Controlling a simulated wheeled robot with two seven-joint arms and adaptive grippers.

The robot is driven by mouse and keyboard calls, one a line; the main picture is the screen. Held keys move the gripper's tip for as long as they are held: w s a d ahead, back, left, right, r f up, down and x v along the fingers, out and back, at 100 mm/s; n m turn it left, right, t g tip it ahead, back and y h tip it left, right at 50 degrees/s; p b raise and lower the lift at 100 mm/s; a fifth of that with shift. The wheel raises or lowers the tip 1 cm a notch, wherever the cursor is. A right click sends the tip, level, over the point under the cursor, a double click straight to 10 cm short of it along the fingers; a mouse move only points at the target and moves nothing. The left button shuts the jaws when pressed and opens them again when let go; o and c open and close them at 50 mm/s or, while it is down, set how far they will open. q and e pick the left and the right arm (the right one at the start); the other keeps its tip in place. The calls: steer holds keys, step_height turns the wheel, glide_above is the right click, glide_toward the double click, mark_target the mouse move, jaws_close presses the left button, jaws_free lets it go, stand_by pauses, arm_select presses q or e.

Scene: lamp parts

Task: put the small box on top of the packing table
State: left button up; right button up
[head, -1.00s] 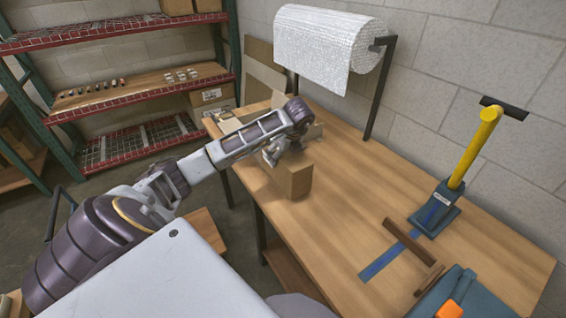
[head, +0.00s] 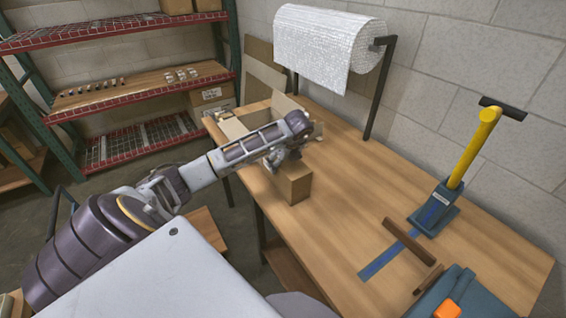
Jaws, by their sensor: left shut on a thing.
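The small brown cardboard box (head: 293,185) is at the left part of the wooden packing table (head: 345,175). My left gripper (head: 278,163) is shut on the box at its upper side. The box's underside appears at the tabletop, but I cannot tell whether it rests fully on it. The gripper's fingers are partly hidden by my own wrist. My right gripper is not in view.
An open cardboard box (head: 235,125) stands behind my left arm. A bubble-wrap roll (head: 325,45) hangs at the back. The table middle is clear.

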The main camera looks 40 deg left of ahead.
arm_select(q)
steer(key=o, duration=2)
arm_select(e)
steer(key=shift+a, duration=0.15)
arm_select(q)
steer(key=v, duration=1)
steer(key=shift+r+b, duration=0.25)
steer(key=shift+b, duration=0.15)
steer(key=shift+s+d+r, duration=0.1)
steer(key=shift+d+r, duration=0.1)
steer(key=shift+r, duration=0.05)
steer(key=shift+s+d+r+p, duration=0.1)
steer(key=shift+d+r+p, duration=0.05)
steer(key=shift+r+p, duration=0.2)
steer(key=shift+r, duration=0.1)
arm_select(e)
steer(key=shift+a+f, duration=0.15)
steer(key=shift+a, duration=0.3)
